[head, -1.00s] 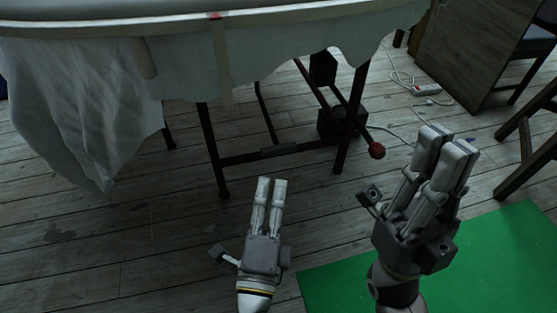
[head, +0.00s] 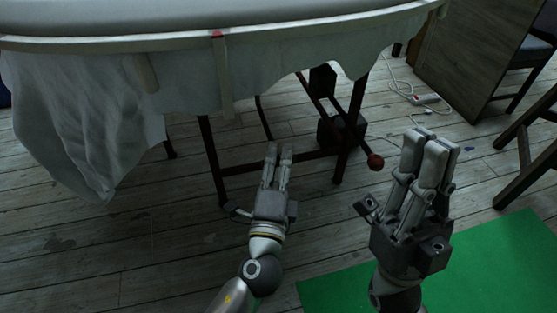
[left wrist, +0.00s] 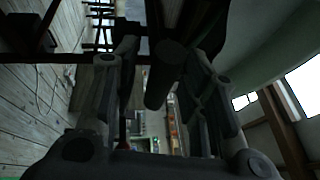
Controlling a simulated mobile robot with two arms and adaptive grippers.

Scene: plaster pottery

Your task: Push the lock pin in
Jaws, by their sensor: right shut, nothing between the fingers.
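The pin is not clear to make out. A dark cylinder (left wrist: 165,75) shows between my left fingers in the left wrist view and may be the lock pin. I cannot tell whether the fingers touch it. My left gripper (head: 279,150) is open, at the low crossbar (head: 312,154) of the table frame. It hides the part of the bar behind its fingertips. The fingers also show apart in the left wrist view (left wrist: 158,60). My right gripper (head: 434,137) is shut and empty, raised to the right of the frame, away from it.
A round-edged table (head: 120,42) with a draped white cloth (head: 70,125) stands over the dark legs. A green mat (head: 490,262) lies at lower right. The wooden floor (head: 130,245) in front is clear.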

